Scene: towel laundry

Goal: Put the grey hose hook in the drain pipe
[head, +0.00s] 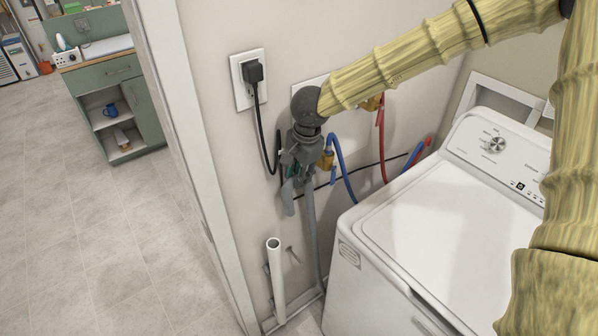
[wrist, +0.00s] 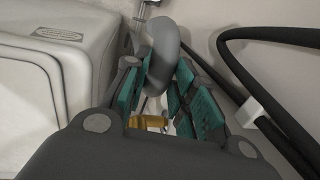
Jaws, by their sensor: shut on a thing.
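My gripper (head: 290,174) hangs below my arm, beside the wall, and points down. It is shut on the grey hose hook (head: 288,201), whose curved end hangs below the fingers. In the wrist view the hook (wrist: 164,52) shows between the teal-padded fingers of my gripper (wrist: 157,84). The drain pipe (head: 275,282) is a white upright tube against the wall with an open top. The hook's end is above the pipe's mouth and a little to its right, apart from it. The pipe cannot be made out in the wrist view.
The white washing machine (head: 430,215) stands to the right. A grey hose (head: 311,235) runs down behind my gripper. Blue (head: 341,160) and red (head: 381,140) hoses hang from wall valves. A black cord (head: 260,125) hangs from the outlet. Floor at left is clear.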

